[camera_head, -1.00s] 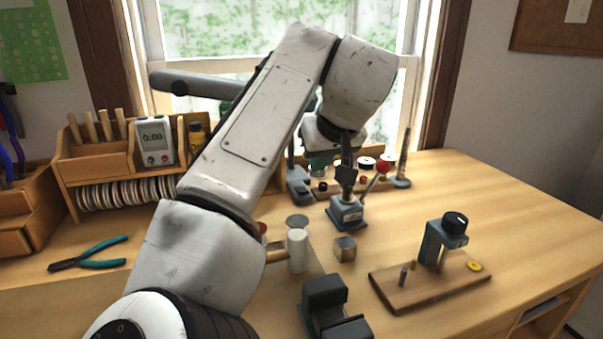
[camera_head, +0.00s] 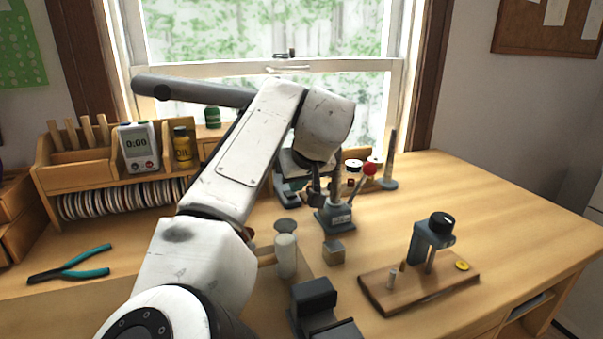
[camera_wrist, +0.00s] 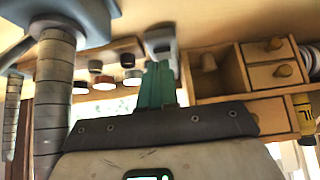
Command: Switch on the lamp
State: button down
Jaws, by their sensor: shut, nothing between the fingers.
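A grey lamp has a blue-grey base (camera_head: 335,216) on the bench, with a red-knobbed lever (camera_head: 369,168) rising and leaning right. Its ribbed neck goes up behind my arm and shows large at left in the wrist view (camera_wrist: 55,95), with the base (camera_wrist: 85,18) at the top. A dark grey tube (camera_head: 190,90), apparently the lamp head, reaches left before the window; I see no glow on it. My gripper (camera_head: 316,197) is beside the neck, on its left, partly hidden by my arm. Its teal fingers (camera_wrist: 157,68) are shut and empty, apart from the lever.
A small metal block (camera_head: 334,253), a pale cylinder (camera_head: 286,256) and a dark vise-like block (camera_head: 314,298) stand in front of the lamp. A wooden board with a grey fixture (camera_head: 420,285) lies right. Teal pliers (camera_head: 75,267) lie left.

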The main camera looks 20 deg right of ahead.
jog(key=shift+x, duration=0.95)
jog(key=shift+s+f+t+b, duration=0.15)
jog(key=shift+f+t+b, duration=0.15)
jog(key=shift+f+b, duration=0.25)
jog(key=shift+r, duration=0.3)
jog(key=shift+r+p, duration=0.65)
jog(key=shift+p, duration=0.35)
